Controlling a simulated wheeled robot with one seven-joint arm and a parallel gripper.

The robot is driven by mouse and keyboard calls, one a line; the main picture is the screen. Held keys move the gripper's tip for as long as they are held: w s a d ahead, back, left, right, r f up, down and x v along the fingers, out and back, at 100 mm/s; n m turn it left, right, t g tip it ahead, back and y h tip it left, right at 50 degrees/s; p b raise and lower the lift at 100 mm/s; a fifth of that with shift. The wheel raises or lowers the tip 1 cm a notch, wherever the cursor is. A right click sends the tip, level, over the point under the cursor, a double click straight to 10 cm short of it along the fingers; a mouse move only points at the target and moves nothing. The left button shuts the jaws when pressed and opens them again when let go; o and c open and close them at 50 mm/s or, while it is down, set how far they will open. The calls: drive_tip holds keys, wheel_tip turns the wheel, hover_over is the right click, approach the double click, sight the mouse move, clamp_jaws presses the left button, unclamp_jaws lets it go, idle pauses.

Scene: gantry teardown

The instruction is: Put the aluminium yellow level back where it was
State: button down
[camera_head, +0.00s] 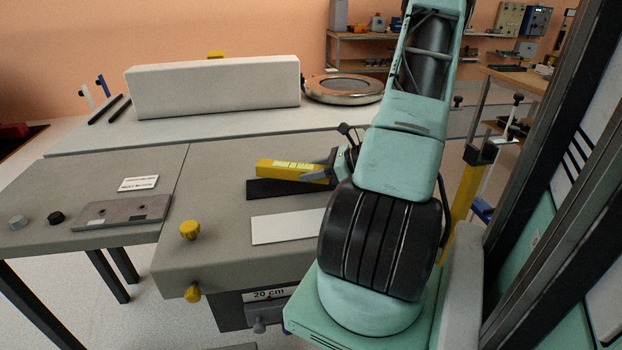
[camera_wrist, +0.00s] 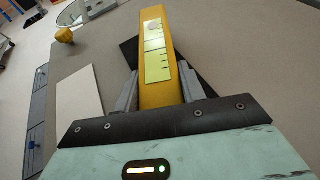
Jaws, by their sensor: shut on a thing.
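The yellow level (camera_head: 292,170) is a bar with a pale label strip on it. In the head view it is over a dark flat strip (camera_head: 262,189) on the grey table. My gripper (camera_head: 338,165) is shut on the level near its right end. In the wrist view the level (camera_wrist: 157,60) runs away from between the two fingers of my gripper (camera_wrist: 156,92). The dark strip (camera_wrist: 129,52) shows on both sides of the level. I cannot tell whether the level touches the strip. My arm hides part of the table to the right.
A white flat plate (camera_head: 288,227) lies in front of the strip. Yellow knobs (camera_head: 190,230) are at the table's front left corner. A grey metal plate (camera_head: 122,212) lies on the left table. A white block (camera_head: 214,86) and a round ring (camera_head: 343,88) stand behind. Dark uprights (camera_head: 543,160) are at right.

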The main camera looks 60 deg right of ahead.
drive_tip(key=shift+f, duration=1)
drive_tip(key=shift+f, duration=0.1)
drive_tip(key=shift+f, duration=0.15)
drive_tip(key=c, duration=0.8)
unclamp_jaws()
drive_tip(key=shift+c, duration=0.2)
